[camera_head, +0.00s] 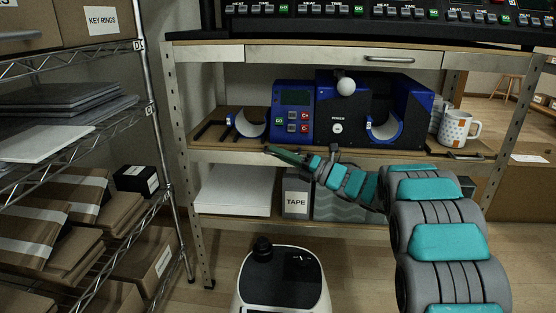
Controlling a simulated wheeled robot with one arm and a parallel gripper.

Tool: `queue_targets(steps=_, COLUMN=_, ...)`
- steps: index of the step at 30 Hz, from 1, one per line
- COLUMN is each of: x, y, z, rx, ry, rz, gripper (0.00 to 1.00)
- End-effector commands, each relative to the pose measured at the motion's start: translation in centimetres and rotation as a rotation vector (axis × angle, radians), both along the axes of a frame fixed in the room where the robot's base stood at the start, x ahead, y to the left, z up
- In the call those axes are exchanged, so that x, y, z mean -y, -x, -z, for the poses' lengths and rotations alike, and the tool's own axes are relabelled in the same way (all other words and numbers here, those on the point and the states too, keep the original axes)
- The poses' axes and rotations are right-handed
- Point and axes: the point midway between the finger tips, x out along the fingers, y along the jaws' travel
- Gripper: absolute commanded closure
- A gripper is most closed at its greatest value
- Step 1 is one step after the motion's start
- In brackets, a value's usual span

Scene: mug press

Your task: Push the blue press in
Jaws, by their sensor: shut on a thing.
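The blue press (295,104) stands on the middle shelf. Its left part has a small screen and several buttons, and its right part is a larger blue and black body with a pale curved cradle (385,130). A lever with a white ball knob (346,87) rises at its middle. A separate blue piece with a pale curve (246,125) is at its left, by black bars. My gripper (302,159) is in front of the shelf's front edge, below the press. It is shut on a slim dark-green thing (284,154) that points left. The jaws are small, and their contact is unclear.
A white mug with orange marks (458,129) stands right of the press. Below are a box marked TAPE (297,196) and a white stack (235,190). A wire rack (150,110) with boxes is at the left. A control panel (390,12) is above.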

Motion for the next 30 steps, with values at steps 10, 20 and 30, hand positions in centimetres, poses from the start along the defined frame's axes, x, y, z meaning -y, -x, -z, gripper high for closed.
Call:
queue_targets(steps=10, x=0.08, y=-1.32, z=0.13, rx=-0.005, ry=-0.002, rz=0.001, gripper=1.0)
queue_targets(steps=20, x=0.07, y=-1.29, z=0.08, rx=-0.004, ry=-0.003, rz=0.001, gripper=0.66)
queue_targets(steps=30, x=0.12, y=-1.2, z=0.13, rx=-0.004, ry=-0.001, rz=-0.001, gripper=0.56)
